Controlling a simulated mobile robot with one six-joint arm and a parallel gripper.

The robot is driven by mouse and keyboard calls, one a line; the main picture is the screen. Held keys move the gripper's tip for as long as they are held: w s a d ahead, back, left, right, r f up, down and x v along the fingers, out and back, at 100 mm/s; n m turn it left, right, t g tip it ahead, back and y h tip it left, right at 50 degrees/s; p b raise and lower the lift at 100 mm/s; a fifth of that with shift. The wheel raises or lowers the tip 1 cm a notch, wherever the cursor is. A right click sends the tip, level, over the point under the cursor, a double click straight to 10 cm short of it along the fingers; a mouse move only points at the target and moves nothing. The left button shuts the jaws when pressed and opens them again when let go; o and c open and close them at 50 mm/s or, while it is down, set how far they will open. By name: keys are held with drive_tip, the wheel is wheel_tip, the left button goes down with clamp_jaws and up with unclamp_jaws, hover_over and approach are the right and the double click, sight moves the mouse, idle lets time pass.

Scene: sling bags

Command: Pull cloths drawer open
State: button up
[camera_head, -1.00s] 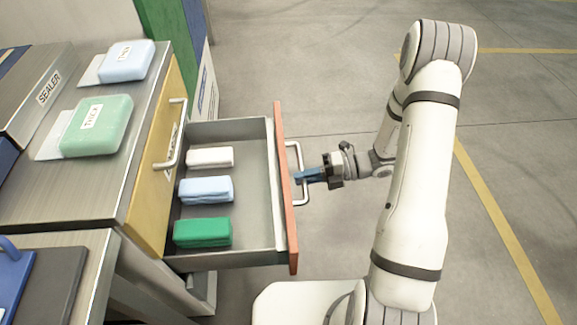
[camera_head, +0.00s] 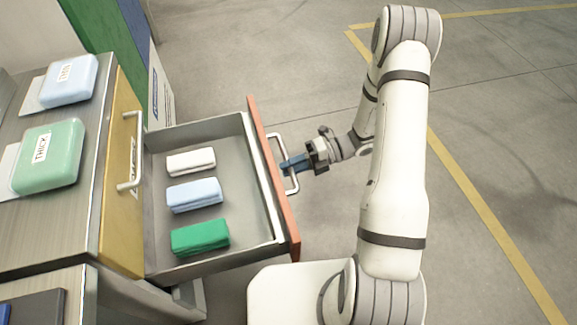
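The cloths drawer (camera_head: 259,225) is grey inside with an orange-red front (camera_head: 272,180), and it stands well out from the cabinet. Inside lie a white folded cloth (camera_head: 191,162), a light blue one (camera_head: 194,195) and a green one (camera_head: 200,237), in a row. A silver bar handle (camera_head: 278,141) is on the drawer front. My gripper (camera_head: 294,164) is at the handle from the right, its blue fingers across the bar near its middle. The fingers appear closed around the bar, though the contact is small in view.
A shut yellow drawer front (camera_head: 122,185) with its own handle (camera_head: 138,150) is above. A green container (camera_head: 48,157) and a light blue container (camera_head: 70,80) stand on the metal top. A green and blue panel (camera_head: 105,45) stands behind. The floor at right is clear.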

drive_tip(key=shift+o, duration=0.6)
drive_tip(key=shift+r, duration=0.1)
drive_tip(key=shift+d, duration=0.1)
drive_tip(key=p+v, duration=0.1)
drive_tip(key=v, duration=0.6)
drive_tip(key=shift+d, duration=0.3)
